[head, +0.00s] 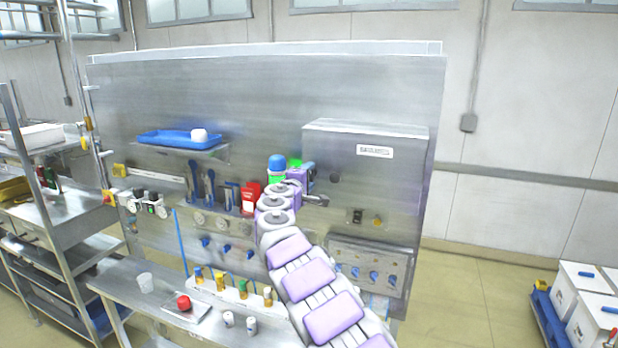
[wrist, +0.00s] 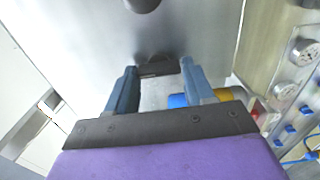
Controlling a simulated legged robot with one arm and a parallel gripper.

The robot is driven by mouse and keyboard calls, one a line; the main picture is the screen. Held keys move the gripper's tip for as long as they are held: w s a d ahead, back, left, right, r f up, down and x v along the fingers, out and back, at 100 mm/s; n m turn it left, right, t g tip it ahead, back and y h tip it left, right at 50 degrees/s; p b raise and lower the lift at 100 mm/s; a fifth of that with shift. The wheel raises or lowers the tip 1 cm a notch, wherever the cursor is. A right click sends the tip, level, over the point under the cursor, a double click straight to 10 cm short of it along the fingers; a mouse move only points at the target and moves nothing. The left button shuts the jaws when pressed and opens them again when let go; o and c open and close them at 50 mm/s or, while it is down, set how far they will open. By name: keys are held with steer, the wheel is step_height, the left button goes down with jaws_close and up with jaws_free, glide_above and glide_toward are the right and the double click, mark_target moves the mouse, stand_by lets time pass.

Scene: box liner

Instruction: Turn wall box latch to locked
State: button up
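The wall box (head: 380,165) is a grey metal cabinet with a white label, mounted on the steel panel right of centre in the head view. Its metal front (wrist: 200,30) fills the upper wrist view. A short dark latch handle (wrist: 157,70) lies across the gap between my fingertips in the wrist view. My gripper (wrist: 159,64) is open, one blue-grey finger on either side of the handle. I cannot tell whether either finger touches it. In the head view my arm reaches up to the box's left side, and the gripper is hard to make out there.
A dark round knob (wrist: 142,4) sits beyond the latch. Gauges (wrist: 304,50) and blue valves are at the right of the wrist view. A blue tray (head: 178,139) sits on a shelf to the left. The bench below holds small bottles and a red-topped item (head: 184,302).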

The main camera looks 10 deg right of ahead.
steer(key=shift+o, duration=1.4)
steer(key=shift+w+a+f, duration=0.15)
steer(key=shift+a+f, duration=0.05)
steer(key=shift+o, duration=0.7)
steer(key=shift+a+r, duration=0.1)
steer(key=shift+s, duration=0.2)
steer(key=b+v, duration=0.4)
steer(key=v, duration=1.3)
steer(key=shift+a+b, duration=0.15)
steer(key=shift+b, duration=0.15)
